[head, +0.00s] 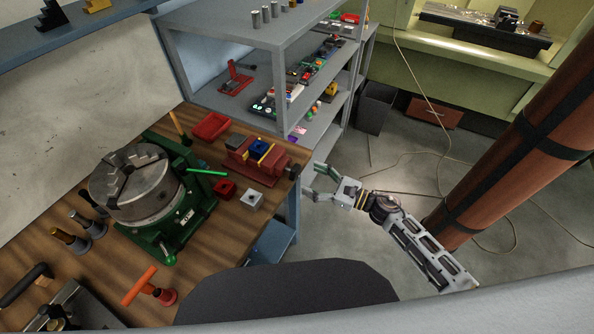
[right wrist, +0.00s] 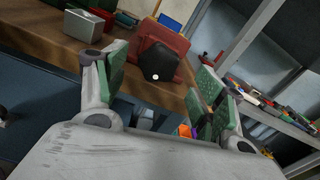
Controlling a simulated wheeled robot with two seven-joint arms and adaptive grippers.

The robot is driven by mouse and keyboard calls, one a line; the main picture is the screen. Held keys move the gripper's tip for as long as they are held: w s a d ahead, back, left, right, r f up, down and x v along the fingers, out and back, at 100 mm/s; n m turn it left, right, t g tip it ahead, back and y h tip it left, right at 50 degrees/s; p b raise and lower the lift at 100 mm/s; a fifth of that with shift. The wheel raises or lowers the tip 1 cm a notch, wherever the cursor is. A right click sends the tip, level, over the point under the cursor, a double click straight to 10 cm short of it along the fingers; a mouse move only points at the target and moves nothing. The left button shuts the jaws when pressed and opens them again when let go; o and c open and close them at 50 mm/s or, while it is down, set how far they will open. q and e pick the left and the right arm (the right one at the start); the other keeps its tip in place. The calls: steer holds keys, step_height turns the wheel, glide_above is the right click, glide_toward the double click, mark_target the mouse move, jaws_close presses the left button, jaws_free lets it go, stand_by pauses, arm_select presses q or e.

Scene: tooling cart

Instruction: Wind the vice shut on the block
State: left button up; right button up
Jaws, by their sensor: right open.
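The red vice (head: 240,167) stands on the wooden bench near its right edge. A blue block (head: 259,146) sits between its yellow-edged jaws; I cannot tell whether both jaws touch it. The vice's dark knob (head: 293,172) faces right, off the bench edge. In the right wrist view the red vice end (right wrist: 172,38) shows with the black, faceted knob (right wrist: 157,62) ahead. My right gripper (head: 312,181) is open and empty, just right of the knob. In its wrist view the green-padded fingers (right wrist: 160,78) stand on either side of the knob, apart from it. My left gripper is not in view.
A grey block (head: 252,199) and a small red box (head: 224,188) lie in front of the vice, with a red tray (head: 211,126) behind. A green rotary table (head: 162,222) stands to the left. Grey shelves (head: 269,92) rise behind.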

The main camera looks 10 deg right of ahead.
mark_target(298, 173)
steer(key=shift+p+x, duration=0.7)
steer(key=shift+x, duration=2.35)
steer(key=shift+c, duration=0.3)
steer(key=c, duration=1)
